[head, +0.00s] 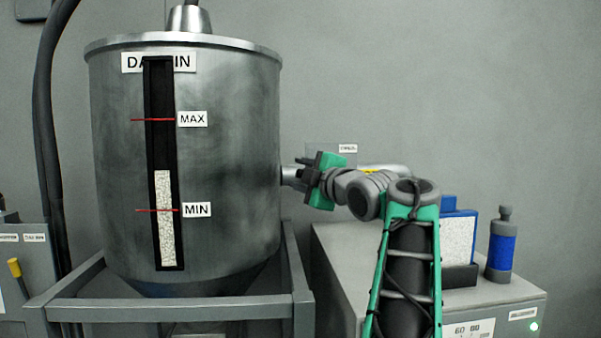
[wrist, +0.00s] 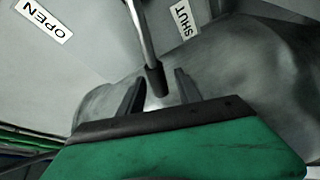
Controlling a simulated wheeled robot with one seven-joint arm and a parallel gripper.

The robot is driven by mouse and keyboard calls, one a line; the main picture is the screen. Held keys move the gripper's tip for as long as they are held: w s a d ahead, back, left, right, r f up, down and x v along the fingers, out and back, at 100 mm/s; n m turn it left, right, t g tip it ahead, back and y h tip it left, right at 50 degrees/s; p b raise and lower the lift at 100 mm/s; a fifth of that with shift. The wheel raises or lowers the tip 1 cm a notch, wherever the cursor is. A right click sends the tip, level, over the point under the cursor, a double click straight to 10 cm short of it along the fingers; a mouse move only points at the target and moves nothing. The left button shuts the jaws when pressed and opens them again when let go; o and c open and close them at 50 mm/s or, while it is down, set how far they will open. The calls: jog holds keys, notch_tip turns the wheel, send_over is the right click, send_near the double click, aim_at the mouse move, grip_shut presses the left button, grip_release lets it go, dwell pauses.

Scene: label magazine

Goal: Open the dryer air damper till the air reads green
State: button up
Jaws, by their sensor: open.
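In the wrist view, the damper lever (wrist: 139,28) is a thin metal rod with a dark grip at its end. It points down between my gripper's (wrist: 158,78) two dark fingers, which are open on either side of the grip; contact cannot be told. The lever lies nearer the SHUT label (wrist: 185,19) than the OPEN label (wrist: 45,19). In the head view, my green gripper (head: 306,168) is beside the pipe at the tank's right side, and the lever cannot be made out. A dial (head: 468,331) marked 60 and 80 is cut off by the bottom edge.
The steel tank (head: 230,140) with its MAX and MIN gauge stands on a grey frame (head: 175,308). A grey cabinet (head: 340,270) at right carries a blue-and-white block (head: 459,235), a blue-banded bottle (head: 502,250) and a small green lamp (head: 533,326). The wall area at upper right is clear.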

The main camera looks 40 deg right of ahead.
jog(key=shift+c, duration=0.5)
grip_shut()
dwell(0.8)
